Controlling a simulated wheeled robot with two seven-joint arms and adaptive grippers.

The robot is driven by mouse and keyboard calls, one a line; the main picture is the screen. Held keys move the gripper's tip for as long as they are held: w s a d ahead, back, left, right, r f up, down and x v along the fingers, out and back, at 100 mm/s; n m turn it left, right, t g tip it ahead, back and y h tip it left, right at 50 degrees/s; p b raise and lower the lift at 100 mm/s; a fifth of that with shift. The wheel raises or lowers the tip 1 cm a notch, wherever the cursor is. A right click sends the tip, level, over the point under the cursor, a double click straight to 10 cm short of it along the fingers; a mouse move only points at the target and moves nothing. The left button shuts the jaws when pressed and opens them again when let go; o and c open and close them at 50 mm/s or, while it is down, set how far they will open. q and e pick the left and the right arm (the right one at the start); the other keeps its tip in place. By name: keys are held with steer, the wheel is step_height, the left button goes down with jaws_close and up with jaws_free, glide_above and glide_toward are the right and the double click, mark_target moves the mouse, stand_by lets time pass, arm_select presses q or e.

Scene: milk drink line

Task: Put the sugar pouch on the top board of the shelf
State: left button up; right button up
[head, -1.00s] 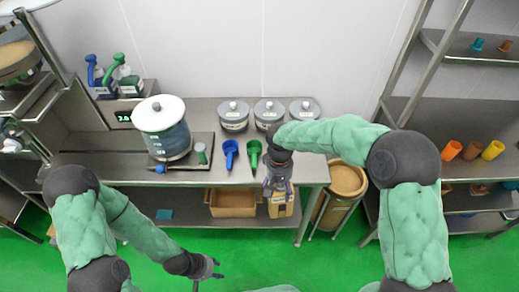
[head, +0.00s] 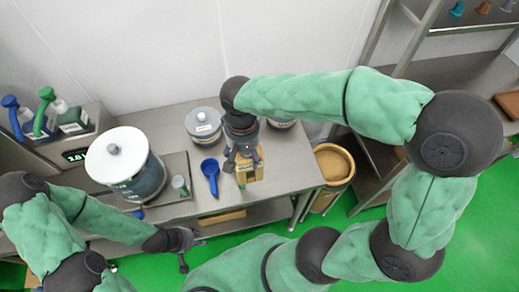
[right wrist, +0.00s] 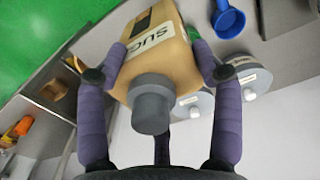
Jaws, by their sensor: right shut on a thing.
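My left gripper (head: 192,250) is open and empty in front of the table's left part.
A large white-lidded pot (head: 125,170) stands on the table's left half. A tan bin (head: 333,165) stands between table and shelf. A shelf upright (head: 420,50) is near my right arm.

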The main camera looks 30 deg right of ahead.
steer(key=w+d+f+b, duration=0.2)
steer(key=w+d+f, duration=0.3)
steer(key=d+f, duration=0.4)
steer(key=shift+w+f+b, duration=0.3)
steer(key=shift+w+f, duration=0.1)
steer(key=shift+f, duration=0.8)
steer(key=shift+f, duration=0.15)
steer(key=o, duration=1.7)
